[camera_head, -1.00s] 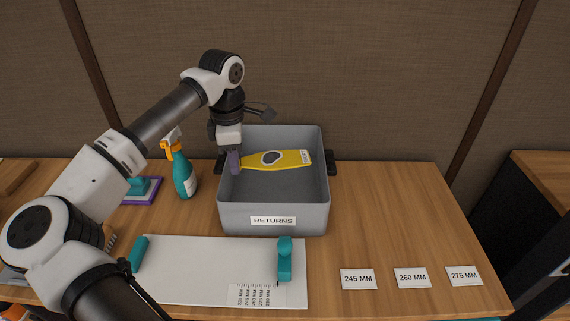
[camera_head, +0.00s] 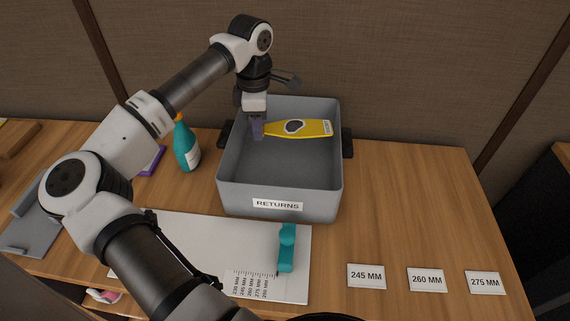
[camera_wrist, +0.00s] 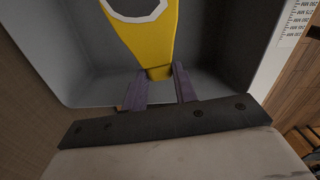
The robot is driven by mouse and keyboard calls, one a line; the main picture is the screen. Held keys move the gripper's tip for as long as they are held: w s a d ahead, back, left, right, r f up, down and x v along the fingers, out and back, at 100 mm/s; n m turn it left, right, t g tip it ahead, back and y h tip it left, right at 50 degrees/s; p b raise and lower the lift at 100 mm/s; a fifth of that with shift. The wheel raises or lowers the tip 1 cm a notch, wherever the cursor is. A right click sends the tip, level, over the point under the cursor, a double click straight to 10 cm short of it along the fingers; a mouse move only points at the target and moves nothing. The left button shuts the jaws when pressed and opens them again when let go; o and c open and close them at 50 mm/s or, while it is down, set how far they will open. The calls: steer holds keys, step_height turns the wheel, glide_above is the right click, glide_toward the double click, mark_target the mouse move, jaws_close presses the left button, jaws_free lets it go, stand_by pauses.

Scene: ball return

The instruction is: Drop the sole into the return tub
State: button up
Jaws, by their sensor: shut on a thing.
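The yellow sole (camera_head: 300,129) has a dark oval patch with a pale outline and a small white label at its far right end. My gripper (camera_head: 257,130) is shut on the sole's left end. In the wrist view the sole (camera_wrist: 145,35) runs away from between the purple fingers (camera_wrist: 161,80). The grey return tub (camera_head: 278,191), labelled RETURNS, stands on the table. The gripper and the sole are over the tub's opening, near its back left. I cannot tell whether the sole touches the tub.
A teal spray bottle (camera_head: 186,146) stands close left of the tub. In front lies a white measuring board (camera_head: 200,240) with a teal block (camera_head: 287,248). Size cards (camera_head: 367,276) lie at the front right. The table right of the tub is clear.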

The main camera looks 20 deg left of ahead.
steer(key=shift+f, duration=0.8)
steer(key=o, duration=1.1)
steer(key=shift+c, duration=0.2)
steer(key=shift+r, duration=0.1)
step_height(320, 180, up, 14)
steer(key=b, duration=0.2)
